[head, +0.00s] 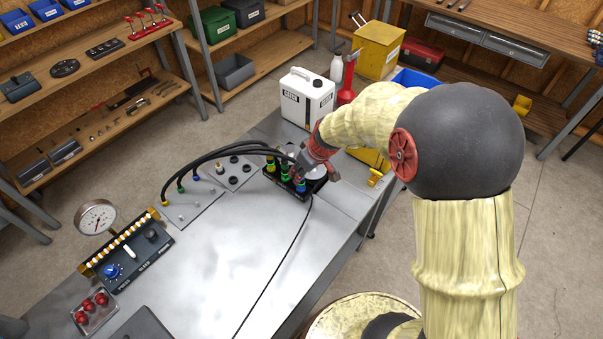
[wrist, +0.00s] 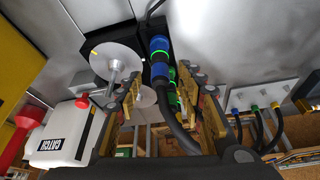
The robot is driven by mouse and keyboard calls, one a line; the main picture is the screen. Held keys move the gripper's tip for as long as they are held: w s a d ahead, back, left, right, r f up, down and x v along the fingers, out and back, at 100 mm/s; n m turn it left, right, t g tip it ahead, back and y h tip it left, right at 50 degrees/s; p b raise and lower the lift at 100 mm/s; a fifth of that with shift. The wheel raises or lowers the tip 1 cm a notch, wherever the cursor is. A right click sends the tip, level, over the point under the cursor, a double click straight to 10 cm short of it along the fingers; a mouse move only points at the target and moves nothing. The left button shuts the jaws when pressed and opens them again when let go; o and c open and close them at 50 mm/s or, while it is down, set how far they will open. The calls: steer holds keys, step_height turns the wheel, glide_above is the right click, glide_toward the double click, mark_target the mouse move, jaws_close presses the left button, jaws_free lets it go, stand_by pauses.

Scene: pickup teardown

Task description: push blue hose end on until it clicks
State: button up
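The blue hose end (wrist: 160,71) is on a black hose in the wrist view, lined up with a second blue piece (wrist: 158,45) on the black block. I cannot tell whether the two are fully seated. In the head view, blue (head: 301,187) shows at the block's near right, beside green and yellow fittings. My gripper (wrist: 162,88) is open, with one finger on each side of the blue hose end and its hose. Neither finger clearly touches it. In the head view my gripper (head: 311,168) is above the block's right side and partly hides it.
A plate with colored hose fittings (head: 190,205) lies left of the block, with black hoses arching between them. A white jug (head: 307,98) and red funnel (head: 346,90) stand behind. A gauge panel (head: 125,255) is at front left. The middle bench is mostly clear, crossed by a thin cable.

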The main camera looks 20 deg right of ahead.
steer(key=v, duration=1)
steer(key=shift+s, duration=0.1)
steer(key=s+a+r+m+b, duration=0.1)
steer(key=s+r+m+b, duration=0.1)
steer(key=s, duration=0.9)
steer(key=s+r+m+t+h+b, duration=0.1)
steer(key=s+r+b, duration=0.4)
steer(key=s, duration=0.7)
steer(key=shift+a+r+m+t+h, duration=0.3)
steer(key=shift+a+m, duration=0.1)
steer(key=shift+m, duration=0.3)
